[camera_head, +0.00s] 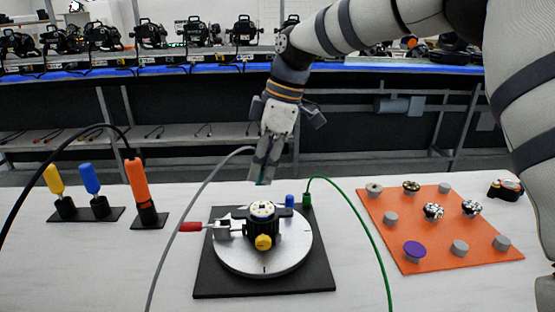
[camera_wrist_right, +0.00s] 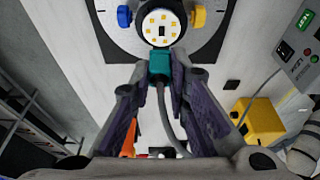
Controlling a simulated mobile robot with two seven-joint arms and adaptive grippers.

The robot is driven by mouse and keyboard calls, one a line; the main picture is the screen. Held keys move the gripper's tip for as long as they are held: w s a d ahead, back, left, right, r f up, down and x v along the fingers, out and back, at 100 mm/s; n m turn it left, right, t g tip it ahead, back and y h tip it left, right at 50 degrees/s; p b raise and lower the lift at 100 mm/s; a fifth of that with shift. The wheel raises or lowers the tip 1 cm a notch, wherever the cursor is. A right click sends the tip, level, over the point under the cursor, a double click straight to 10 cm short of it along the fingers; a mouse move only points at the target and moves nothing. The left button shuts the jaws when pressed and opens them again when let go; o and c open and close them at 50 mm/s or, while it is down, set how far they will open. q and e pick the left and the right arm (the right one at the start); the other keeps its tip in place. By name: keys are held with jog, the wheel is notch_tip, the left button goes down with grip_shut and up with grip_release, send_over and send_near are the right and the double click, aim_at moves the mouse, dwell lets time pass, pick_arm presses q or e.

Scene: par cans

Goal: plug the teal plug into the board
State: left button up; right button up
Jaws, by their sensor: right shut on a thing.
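My right gripper (camera_head: 263,176) is shut on the teal plug (camera_wrist_right: 159,66), with a grey cable (camera_wrist_right: 168,120) trailing from it. In the head view it hangs above and behind the black board (camera_head: 212,280), apart from it; only a sliver of teal shows at the fingertips. The board carries a silver disc (camera_head: 240,262) with a black hub. The hub's white round top with gold squares (camera_head: 263,210) faces up. In the wrist view this white face (camera_wrist_right: 160,14) lies just beyond the plug; whether they touch is unclear there. My left gripper is not in view.
A red-handled clamp (camera_head: 191,226) stands left of the hub; a green plug (camera_head: 307,199) with a green cable is behind right. Yellow and blue tools (camera_head: 90,180) and an orange one (camera_head: 138,185) stand left. An orange mat (camera_head: 400,235) with knobs lies right.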

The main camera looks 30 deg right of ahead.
aim_at(259, 206)
jog(key=f, duration=0.3)
jog(key=shift+s+f, duration=0.2)
jog(key=shift+f, duration=1.2)
jog(key=shift+w+f, duration=0.1)
jog(key=shift+f, duration=0.1)
jog(key=o, duration=0.5)
jog(key=shift+o, duration=0.4)
jog(key=o, duration=0.5)
jog(key=v, duration=1.2)
